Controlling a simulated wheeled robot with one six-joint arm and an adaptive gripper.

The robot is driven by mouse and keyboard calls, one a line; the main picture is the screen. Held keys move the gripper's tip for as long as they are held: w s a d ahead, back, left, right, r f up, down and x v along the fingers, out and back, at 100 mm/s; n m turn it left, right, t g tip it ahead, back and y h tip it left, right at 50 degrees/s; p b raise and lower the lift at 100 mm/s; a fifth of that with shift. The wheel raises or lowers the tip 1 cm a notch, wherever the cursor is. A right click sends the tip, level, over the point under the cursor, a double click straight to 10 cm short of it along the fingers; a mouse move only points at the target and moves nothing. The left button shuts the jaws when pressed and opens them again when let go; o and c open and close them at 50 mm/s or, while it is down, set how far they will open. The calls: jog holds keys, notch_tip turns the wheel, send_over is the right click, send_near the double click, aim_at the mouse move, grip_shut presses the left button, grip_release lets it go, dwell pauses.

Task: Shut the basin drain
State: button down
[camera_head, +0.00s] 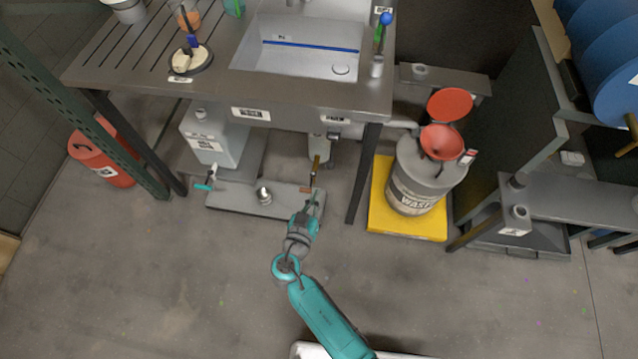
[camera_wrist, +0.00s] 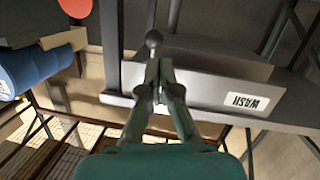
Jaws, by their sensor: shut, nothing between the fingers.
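The grey basin (camera_head: 258,60) is set in the bench top, with a round drain opening (camera_head: 341,70) in its floor. Under the bench a drain fitting (camera_head: 322,146) hangs below the basin, and a brass-coloured lever (camera_head: 316,164) points down from it. My gripper (camera_head: 313,196) is low under the bench front, just below the lever. In the wrist view my gripper (camera_wrist: 158,66) is shut and empty, with its fingertips together. A dark round knob (camera_wrist: 154,38) shows just beyond the tips; I cannot tell whether they touch it.
A waste drum (camera_head: 412,185) with red funnels stands on a yellow platform (camera_head: 380,220) at right. A white jug (camera_head: 215,140) is under the bench at left. A low grey plate (camera_head: 235,201) lies on the floor. A bench leg (camera_head: 362,175) stands right of my gripper. Front floor is clear.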

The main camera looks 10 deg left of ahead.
jog(key=shift+s+a+f, duration=0.1)
jog(key=shift+s+f, duration=0.2)
jog(key=shift+s, duration=0.35)
jog(key=shift+s+a+f, duration=0.1)
jog(key=shift+s+f, duration=0.2)
jog(key=shift+s, duration=0.3)
jog(key=s+d+f+n+g+y, duration=0.1)
jog(key=s+d+f, duration=0.2)
jog(key=d, duration=0.3)
jog(key=s+d+f+n+g, duration=0.1)
jog(key=s+d+f+g, duration=0.1)
jog(key=s+d+f, duration=0.3)
jog(key=s+d+r+g+y, duration=0.1)
jog(key=s+d+r+y, duration=0.15)
jog(key=s+d, duration=0.35)
jog(key=s+d+r+g+y, duration=0.1)
jog(key=s+d+r, duration=0.25)
jog(key=s, duration=0.45)
jog(key=s+d+r+t, duration=0.1)
jog(key=s+r, duration=0.3)
jog(key=r, duration=0.3)
jog(key=s+d+r+m+t+h, duration=0.1)
jog(key=s+r, duration=0.3)
jog(key=r, duration=0.4)
jog(key=s+d+r+t, duration=0.2)
jog(key=s+r, duration=0.1)
jog(key=r, duration=0.4)
jog(key=shift+s+d+r+m+h, duration=0.25)
jog(key=shift+s+d+m+h, duration=0.1)
jog(key=shift+s+d+m, duration=0.05)
